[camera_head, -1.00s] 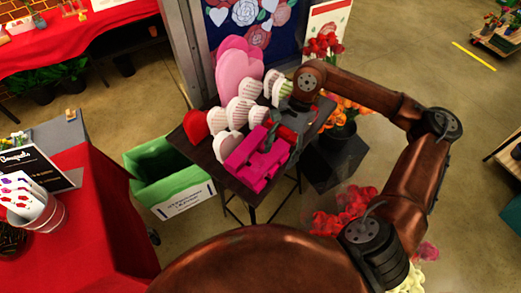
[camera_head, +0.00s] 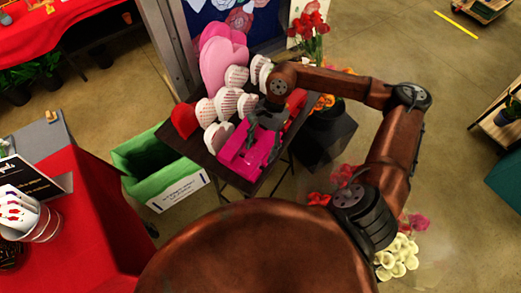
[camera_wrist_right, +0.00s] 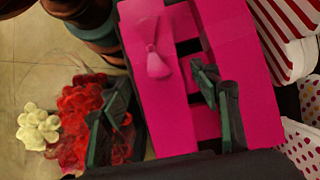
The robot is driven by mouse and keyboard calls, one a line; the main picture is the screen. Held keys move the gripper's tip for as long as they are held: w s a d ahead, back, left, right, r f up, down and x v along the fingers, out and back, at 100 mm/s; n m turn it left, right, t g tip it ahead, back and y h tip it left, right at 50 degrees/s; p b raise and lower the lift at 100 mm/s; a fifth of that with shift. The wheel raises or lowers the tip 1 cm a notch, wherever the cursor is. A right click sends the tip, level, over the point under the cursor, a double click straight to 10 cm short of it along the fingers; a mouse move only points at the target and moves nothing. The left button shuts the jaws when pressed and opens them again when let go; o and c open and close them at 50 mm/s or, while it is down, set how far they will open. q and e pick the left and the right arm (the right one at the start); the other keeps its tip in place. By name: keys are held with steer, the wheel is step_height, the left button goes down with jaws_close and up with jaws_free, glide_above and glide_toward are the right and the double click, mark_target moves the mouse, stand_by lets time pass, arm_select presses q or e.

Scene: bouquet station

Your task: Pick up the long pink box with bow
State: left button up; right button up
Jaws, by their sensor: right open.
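Bright pink long boxes (camera_head: 240,153) lie side by side on the front of a small dark table (camera_head: 192,146). In the wrist view, the left pink box (camera_wrist_right: 168,112) has a pink bow or tassel (camera_wrist_right: 157,62) on its upper face; another pink length (camera_wrist_right: 240,70) lies to its right, with dark gaps between. My right gripper (camera_head: 262,128) is just over the pink boxes. In the wrist view my right gripper (camera_wrist_right: 158,108) is open, one finger on the left box's outer side and one over the gap to its right. Contact cannot be told. My left gripper is out of view.
White heart boxes (camera_head: 225,102) and large pink hearts (camera_head: 222,62) stand behind on the same table. A red heart (camera_head: 184,119) is at its left. A green-lined bin (camera_head: 165,180) stands left of the table. Red flowers (camera_wrist_right: 80,110) and a white flower cluster (camera_wrist_right: 38,125) lie below.

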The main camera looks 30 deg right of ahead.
steer(key=c, duration=1.4)
steer(key=shift+o, duration=0.2)
